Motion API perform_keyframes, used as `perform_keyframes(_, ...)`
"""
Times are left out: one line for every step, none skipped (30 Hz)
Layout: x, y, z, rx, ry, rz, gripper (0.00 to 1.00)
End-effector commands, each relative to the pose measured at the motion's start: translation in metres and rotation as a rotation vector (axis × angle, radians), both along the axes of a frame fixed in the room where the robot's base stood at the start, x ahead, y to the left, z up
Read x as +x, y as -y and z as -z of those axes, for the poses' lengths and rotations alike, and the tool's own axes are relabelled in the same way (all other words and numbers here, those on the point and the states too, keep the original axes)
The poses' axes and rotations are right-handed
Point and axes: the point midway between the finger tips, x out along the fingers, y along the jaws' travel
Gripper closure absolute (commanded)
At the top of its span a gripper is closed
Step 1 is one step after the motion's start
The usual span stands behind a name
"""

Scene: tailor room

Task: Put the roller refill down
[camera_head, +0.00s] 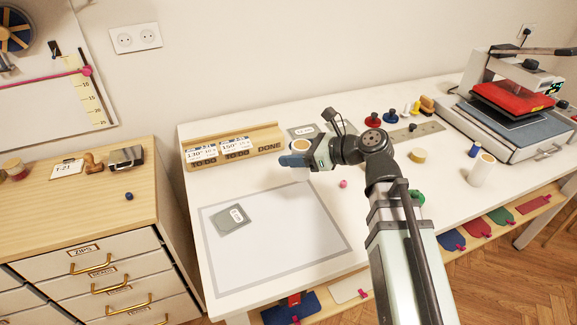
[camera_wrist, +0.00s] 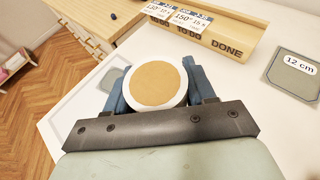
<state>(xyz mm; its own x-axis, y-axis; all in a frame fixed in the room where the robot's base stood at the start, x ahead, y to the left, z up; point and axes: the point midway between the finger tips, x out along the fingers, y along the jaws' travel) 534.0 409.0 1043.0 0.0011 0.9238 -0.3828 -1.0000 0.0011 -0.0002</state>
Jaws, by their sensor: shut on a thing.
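The roller refill (camera_wrist: 158,84) is a white roll with a tan round end. In the wrist view it sits between the two blue fingers of my gripper (camera_wrist: 156,92), which is shut on it. In the head view the refill (camera_head: 300,146) shows as a small white and tan round end at my gripper (camera_head: 296,158). They are over the white table (camera_head: 360,240), near the back right corner of a grey-bordered mat (camera_head: 262,284). The lower part of the refill is hidden by the gripper, so I cannot tell its exact height above the table.
A wooden card holder (camera_head: 262,139) stands behind and left of my gripper. A grey 12 cm tile (camera_wrist: 296,66) lies nearby. A pink knob (camera_head: 343,183), a tan disc (camera_head: 418,155) and a white roll (camera_head: 482,169) stand right. A heat press (camera_head: 515,105) fills the right end. The mat is mostly clear except for a grey tile (camera_head: 226,227).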

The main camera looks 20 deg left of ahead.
Motion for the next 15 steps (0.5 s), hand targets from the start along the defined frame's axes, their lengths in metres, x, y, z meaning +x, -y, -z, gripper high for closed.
perform_keyframes(-0.001,-0.002,-0.003,0.000,0.001,-0.004,0.76)
perform_keyframes(-0.003,-0.004,-0.003,0.000,0.000,-0.008,0.76)
perform_keyframes(-0.006,-0.007,-0.004,0.000,0.001,-0.014,0.76)
perform_keyframes(-0.009,-0.010,-0.005,0.000,0.000,-0.022,0.76)
perform_keyframes(-0.012,-0.014,-0.005,0.000,0.000,-0.029,0.76)
perform_keyframes(-0.017,-0.020,-0.005,0.000,0.000,-0.041,0.76)
perform_keyframes(-0.022,-0.025,-0.005,0.000,0.000,-0.053,0.76)
perform_keyframes(-0.028,-0.031,-0.005,0.000,0.000,-0.065,0.76)
perform_keyframes(-0.035,-0.039,-0.005,0.000,0.000,-0.082,0.76)
perform_keyframes(-0.041,-0.045,-0.006,0.000,0.000,-0.096,0.76)
perform_keyframes(-0.047,-0.051,-0.006,0.000,0.000,-0.110,0.76)
perform_keyframes(-0.056,-0.060,-0.006,0.000,0.000,-0.131,0.76)
perform_keyframes(-0.062,-0.067,-0.006,0.000,0.000,-0.145,0.76)
perform_keyframes(-0.069,-0.073,-0.006,0.000,0.000,-0.159,0.76)
perform_keyframes(-0.077,-0.082,-0.006,0.001,0.000,-0.178,0.76)
